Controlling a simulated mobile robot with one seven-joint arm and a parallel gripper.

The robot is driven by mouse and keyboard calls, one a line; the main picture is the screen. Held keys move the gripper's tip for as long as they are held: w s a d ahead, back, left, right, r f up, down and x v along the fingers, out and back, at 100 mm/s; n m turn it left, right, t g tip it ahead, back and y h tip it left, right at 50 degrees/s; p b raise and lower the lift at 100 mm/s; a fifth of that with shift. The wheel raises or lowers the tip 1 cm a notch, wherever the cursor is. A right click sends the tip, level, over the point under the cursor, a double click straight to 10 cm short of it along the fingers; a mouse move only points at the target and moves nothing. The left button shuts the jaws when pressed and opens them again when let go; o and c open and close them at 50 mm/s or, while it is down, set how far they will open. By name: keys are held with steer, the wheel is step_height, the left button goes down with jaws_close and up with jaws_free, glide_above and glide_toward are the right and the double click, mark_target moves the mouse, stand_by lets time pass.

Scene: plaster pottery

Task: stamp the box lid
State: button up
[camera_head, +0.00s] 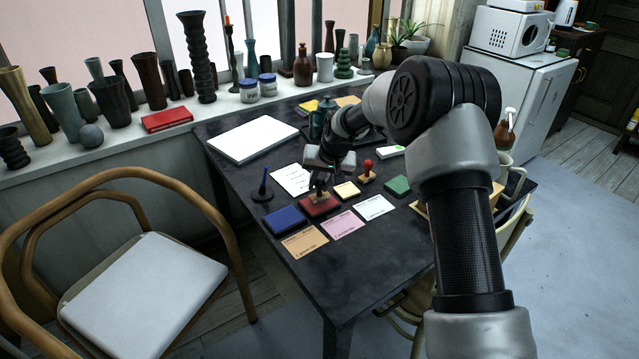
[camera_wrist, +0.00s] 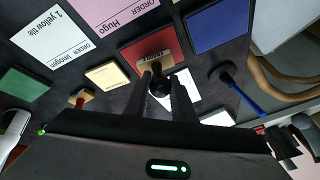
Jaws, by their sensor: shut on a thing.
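My gripper (camera_head: 319,186) is shut on the dark handle of a stamp (camera_wrist: 158,73). The stamp has a wooden base with a small label, seen in the wrist view. It is over the red ink pad (camera_head: 328,208), which also shows in the wrist view (camera_wrist: 134,53). The base appears at the pad's surface, but I cannot tell whether it touches. A blue pad (camera_head: 284,220), a yellow pad (camera_head: 346,190) and a green pad (camera_head: 397,185) lie nearby. I cannot clearly make out the box lid; part of a tan box (camera_head: 497,194) shows behind my arm.
A red-handled stamp (camera_head: 367,171) and a blue-handled tool (camera_head: 263,187) stand either side of my gripper. Orange (camera_head: 305,243), pink (camera_head: 343,226) and white (camera_head: 374,207) order cards lie in front. A white slab (camera_head: 253,140) lies behind. The table's near end is clear.

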steer(key=shift+s+f+b, duration=0.1)
steer(key=shift+f+b, duration=0.35)
steer(key=shift+f, duration=0.25)
stand_by(1.3)
steer(key=shift+r+p, duration=2)
steer(key=shift+r, duration=1.6)
